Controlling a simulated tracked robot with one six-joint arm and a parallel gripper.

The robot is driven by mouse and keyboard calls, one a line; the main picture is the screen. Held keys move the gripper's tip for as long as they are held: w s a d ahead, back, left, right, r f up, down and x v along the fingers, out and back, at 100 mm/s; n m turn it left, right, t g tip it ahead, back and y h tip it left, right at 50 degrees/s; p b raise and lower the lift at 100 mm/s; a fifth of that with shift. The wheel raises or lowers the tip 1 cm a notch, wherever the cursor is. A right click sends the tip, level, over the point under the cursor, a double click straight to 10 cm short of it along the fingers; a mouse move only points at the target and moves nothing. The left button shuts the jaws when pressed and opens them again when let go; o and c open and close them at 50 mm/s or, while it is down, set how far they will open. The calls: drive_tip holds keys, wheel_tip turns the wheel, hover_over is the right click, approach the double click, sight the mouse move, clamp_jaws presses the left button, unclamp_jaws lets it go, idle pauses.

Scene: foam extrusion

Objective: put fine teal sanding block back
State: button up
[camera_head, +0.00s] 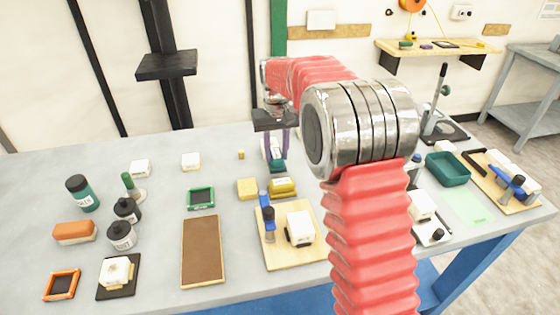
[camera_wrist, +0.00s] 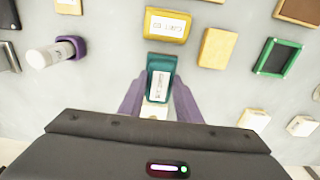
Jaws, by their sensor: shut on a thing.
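A teal block with a white label, the teal sanding block (camera_wrist: 161,66), sits between the two purple fingers of my gripper (camera_wrist: 158,98) in the wrist view. The fingers are shut on its sides. The label's print is too small to read. In the head view, my gripper (camera_head: 276,150) hangs over the far middle of the table, and the teal block (camera_head: 277,166) shows at its tips, just behind a yellow labelled block (camera_head: 283,187). I cannot tell whether the teal block touches the table.
The yellow labelled block also shows just ahead of the teal block in the wrist view (camera_wrist: 167,25). A plain yellow block (camera_head: 247,189) and a green-framed dark pad (camera_head: 200,198) lie left of it. A wooden board (camera_head: 275,254) with tools lies nearer. A teal tray (camera_head: 448,168) stands right.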

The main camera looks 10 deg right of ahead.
sight(277, 155)
drive_tip(key=shift+f, duration=0.1)
drive_tip(key=shift+f, duration=1.75)
drive_tip(key=o, duration=1.2)
drive_tip(key=shift+f, duration=0.1)
drive_tip(key=r, duration=1.1)
drive_tip(key=shift+s+r, duration=0.2)
drive_tip(key=shift+r, duration=0.4)
